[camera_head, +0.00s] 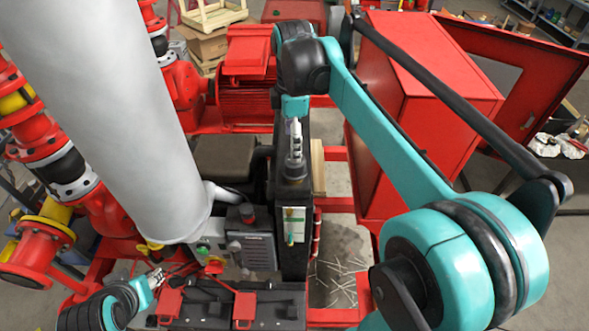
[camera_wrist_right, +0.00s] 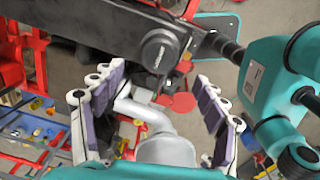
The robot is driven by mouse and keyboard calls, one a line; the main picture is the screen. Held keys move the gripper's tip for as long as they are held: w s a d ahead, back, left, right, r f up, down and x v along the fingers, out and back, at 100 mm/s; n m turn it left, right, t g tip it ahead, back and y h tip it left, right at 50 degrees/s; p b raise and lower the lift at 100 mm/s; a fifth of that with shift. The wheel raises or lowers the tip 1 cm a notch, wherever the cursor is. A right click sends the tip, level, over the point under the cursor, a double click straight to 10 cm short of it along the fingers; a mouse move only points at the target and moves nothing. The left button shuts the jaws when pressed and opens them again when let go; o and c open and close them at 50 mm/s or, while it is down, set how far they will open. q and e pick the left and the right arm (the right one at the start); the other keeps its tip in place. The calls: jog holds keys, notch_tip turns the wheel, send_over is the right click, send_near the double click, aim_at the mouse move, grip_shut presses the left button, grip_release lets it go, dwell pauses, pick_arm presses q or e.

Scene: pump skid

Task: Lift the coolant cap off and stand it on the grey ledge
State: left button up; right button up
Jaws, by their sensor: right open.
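My right gripper (camera_head: 295,137) hangs over the top of a tall black upright unit (camera_head: 294,225) in the head view. A dark round fitting (camera_head: 293,171), which looks like the coolant cap, sits on top of that unit just below the fingers. In the right wrist view, my right gripper (camera_wrist_right: 160,115) is open, with nothing held between its padded fingers. A dark round cap-like part (camera_wrist_right: 160,48) lies beyond the fingertips on a black beam. A flat grey-brown surface (camera_head: 224,158), possibly the grey ledge, is left of the unit. My left gripper (camera_head: 156,279) is low at the left; its opening is unclear.
A large pale cylinder (camera_head: 115,110) stands close on the left. A red cabinet (camera_head: 425,75) with an open door is on the right. A grey control box (camera_head: 252,250) sits beside the black unit. A pale bent pipe (camera_wrist_right: 150,115) shows in the wrist view.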

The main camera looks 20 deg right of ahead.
aim_at(295, 168)
jog(key=shift+w+d+f, duration=0.1)
jog(key=shift+w+d, duration=0.05)
jog(key=shift+w, duration=0.1)
jog(key=shift+s+f+n+p, duration=0.2)
jog(key=shift+f+n+p, duration=0.15)
jog(key=shift+f, duration=0.9)
notch_tip(295, 168, down, 5)
jog(key=shift+d+r+p, duration=0.1)
jog(key=shift+p, duration=0.45)
jog(key=c, duration=1.4)
